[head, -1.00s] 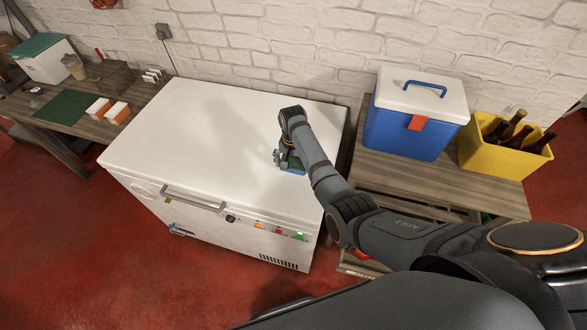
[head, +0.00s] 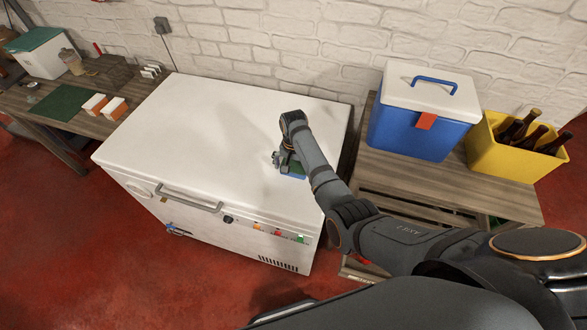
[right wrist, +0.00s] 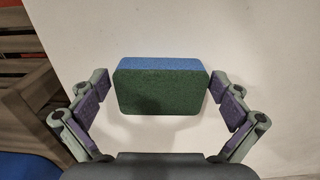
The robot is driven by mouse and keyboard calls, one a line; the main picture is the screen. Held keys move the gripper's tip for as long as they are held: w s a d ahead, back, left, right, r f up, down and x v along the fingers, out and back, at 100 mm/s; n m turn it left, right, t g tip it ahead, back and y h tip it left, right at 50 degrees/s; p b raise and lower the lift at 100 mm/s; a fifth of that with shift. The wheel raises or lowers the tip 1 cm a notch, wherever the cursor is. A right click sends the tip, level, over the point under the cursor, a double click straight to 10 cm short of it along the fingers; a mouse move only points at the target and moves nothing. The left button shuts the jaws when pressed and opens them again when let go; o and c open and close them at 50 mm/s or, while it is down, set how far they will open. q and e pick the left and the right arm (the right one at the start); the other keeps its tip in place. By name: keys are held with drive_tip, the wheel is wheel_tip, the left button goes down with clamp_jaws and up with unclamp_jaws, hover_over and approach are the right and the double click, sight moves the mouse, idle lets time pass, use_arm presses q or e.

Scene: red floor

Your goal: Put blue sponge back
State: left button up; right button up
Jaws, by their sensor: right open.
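The blue sponge (right wrist: 160,66) with a green top face lies on the white lid of the chest freezer (head: 215,115). In the right wrist view my right gripper (right wrist: 160,100) is open, with one finger on each side of the sponge. A gap shows between each finger and the sponge. My left gripper is in neither view.
A blue cooler (head: 418,128) with a white lid and a yellow crate (head: 505,158) of bottles stand on a wooden table at right. Most of the freezer lid is bare.

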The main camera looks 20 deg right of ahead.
sight(293, 168)
drive_tip(key=shift+r, duration=0.5)
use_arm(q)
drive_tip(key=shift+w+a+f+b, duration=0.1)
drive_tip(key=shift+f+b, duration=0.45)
use_arm(e)
wheel_tip(293, 168, up, 11)
drive_tip(key=shift+r, duration=0.2)
